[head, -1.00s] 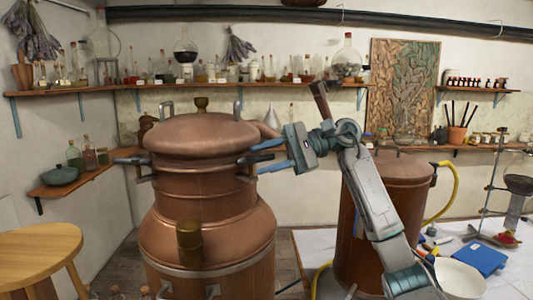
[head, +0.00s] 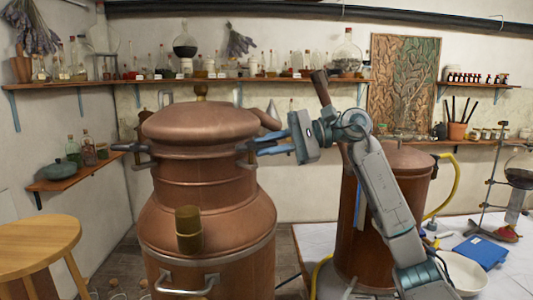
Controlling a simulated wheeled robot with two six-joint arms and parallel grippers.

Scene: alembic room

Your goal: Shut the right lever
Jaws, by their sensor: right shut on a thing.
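A large copper still (head: 205,215) with a domed lid (head: 200,123) stands left of the middle. The right lever (head: 243,160) is a dark metal clamp at the right side of the still's neck, just under the lid. My right gripper (head: 258,148) reaches it from the right and is shut on it; the blue fingers hide much of the lever. The left lever (head: 135,150) is a dark clamp on the opposite side and sticks out to the left. My left gripper is not in view.
A second copper vessel (head: 410,165) stands behind my right arm, with a yellow hose (head: 452,190). A blue book (head: 480,251) and a white bowl (head: 462,272) lie on the right table. A wooden stool (head: 40,240) is at left.

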